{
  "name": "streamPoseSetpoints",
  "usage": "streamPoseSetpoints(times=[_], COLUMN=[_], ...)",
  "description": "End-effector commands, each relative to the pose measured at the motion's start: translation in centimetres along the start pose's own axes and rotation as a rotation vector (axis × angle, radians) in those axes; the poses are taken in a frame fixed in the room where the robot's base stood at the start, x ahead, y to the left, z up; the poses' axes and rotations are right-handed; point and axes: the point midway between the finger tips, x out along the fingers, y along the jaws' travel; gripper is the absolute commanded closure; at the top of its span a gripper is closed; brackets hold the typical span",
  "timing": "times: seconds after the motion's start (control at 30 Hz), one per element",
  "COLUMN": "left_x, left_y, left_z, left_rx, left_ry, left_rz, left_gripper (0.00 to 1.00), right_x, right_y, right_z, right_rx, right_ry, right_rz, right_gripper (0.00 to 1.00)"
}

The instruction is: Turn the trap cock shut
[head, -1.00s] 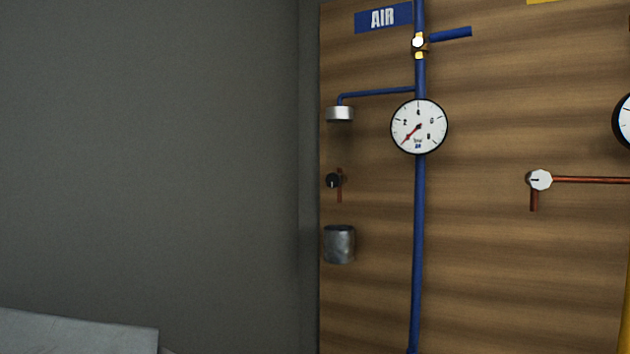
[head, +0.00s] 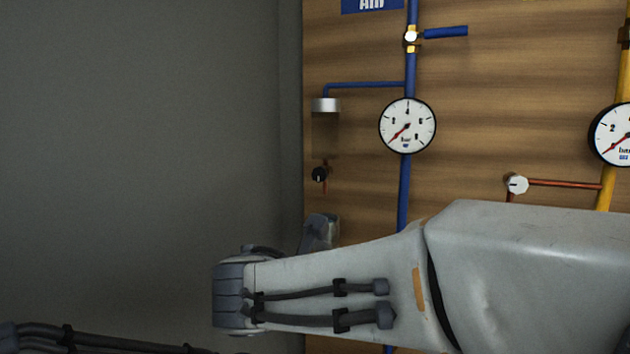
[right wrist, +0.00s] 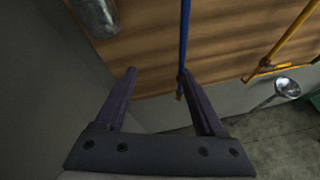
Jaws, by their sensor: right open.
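A white round cock (head: 517,184) sits at the end of a copper pipe farther right. I cannot tell for certain which is the trap cock. In the right wrist view my right gripper (right wrist: 157,73) is open and empty, below the metal cup (right wrist: 95,15). My left gripper is not in view.
A blue pipe (head: 404,190) with a gauge (head: 407,126) and blue-handled valve (head: 411,37) runs down the board. In the wrist view it passes close by the right finger (right wrist: 185,40). A yellow pipe (right wrist: 285,40) stands right. The grey wall left is bare.

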Motion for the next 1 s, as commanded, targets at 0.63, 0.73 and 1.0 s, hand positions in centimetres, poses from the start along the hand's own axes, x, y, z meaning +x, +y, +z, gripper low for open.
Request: streamPoseSetpoints(times=[0.63,0.73,1.0], left_x=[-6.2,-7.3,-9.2], left_y=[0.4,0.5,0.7], left_z=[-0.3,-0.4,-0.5], left_rx=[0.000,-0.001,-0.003], left_ry=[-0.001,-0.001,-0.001], left_rz=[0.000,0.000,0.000], left_gripper=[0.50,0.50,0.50], right_x=[-3.1,-1.4,1.9], right_y=[12.0,12.4,13.2], right_z=[13.9,14.7,16.0], right_rx=[-0.461,-0.460,-0.457], right_ry=[-0.488,-0.487,-0.487], right_rz=[0.121,0.121,0.125], right_gripper=[0.29,0.29,0.29])
